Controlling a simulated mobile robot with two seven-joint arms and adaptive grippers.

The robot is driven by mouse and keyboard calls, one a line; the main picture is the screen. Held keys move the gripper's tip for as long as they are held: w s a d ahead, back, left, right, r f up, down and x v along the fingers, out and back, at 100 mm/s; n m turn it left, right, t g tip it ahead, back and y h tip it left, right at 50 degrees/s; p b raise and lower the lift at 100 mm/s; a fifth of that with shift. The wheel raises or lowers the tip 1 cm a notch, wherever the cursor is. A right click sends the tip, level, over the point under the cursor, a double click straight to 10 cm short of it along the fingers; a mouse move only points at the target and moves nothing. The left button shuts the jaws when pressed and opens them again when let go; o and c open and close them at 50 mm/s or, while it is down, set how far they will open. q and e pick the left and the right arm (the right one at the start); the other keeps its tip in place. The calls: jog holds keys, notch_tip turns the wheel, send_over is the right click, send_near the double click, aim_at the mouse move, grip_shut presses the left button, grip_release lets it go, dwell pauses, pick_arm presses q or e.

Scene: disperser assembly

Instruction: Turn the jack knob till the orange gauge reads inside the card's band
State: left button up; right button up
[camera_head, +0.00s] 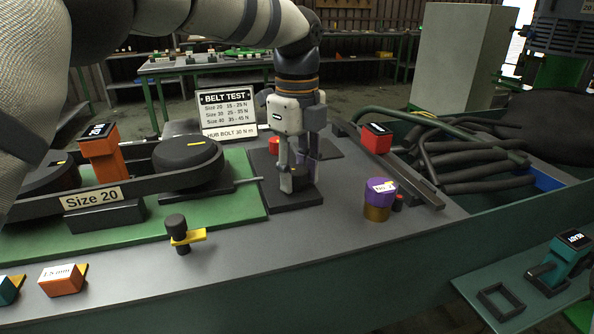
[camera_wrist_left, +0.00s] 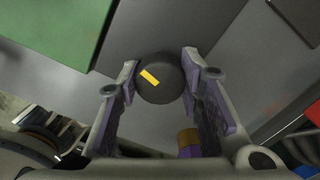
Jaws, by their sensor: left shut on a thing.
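My left gripper (camera_head: 298,170) reaches down from above onto the dark round jack knob (camera_head: 299,184) on a black base plate. In the left wrist view the knob (camera_wrist_left: 160,78), with a yellow mark on top, sits between the two purple-padded fingers (camera_wrist_left: 158,92), shut on it. The orange gauge (camera_head: 103,158) stands upright by the belt on the left; its tilted display is too small to read surely. The white BELT TEST card (camera_head: 228,113) stands behind and lists Size 20 as 15 - 25 N. The belt's label (camera_head: 92,197) reads Size 20. My right gripper is out of view.
Black pulleys (camera_head: 187,153) sit on a green plate left of the knob. A purple-topped cylinder (camera_head: 380,200) and red device (camera_head: 376,138) stand right of it. A black knob with a yellow tab (camera_head: 181,233) is in front. A bin of dark hoses (camera_head: 480,165) lies right.

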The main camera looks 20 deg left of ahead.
aim_at(297, 169)
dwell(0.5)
pick_arm(q)
jog(key=o, duration=1.2)
jog(key=shift+c, duration=0.2)
notch_tip(297, 169, up, 12)
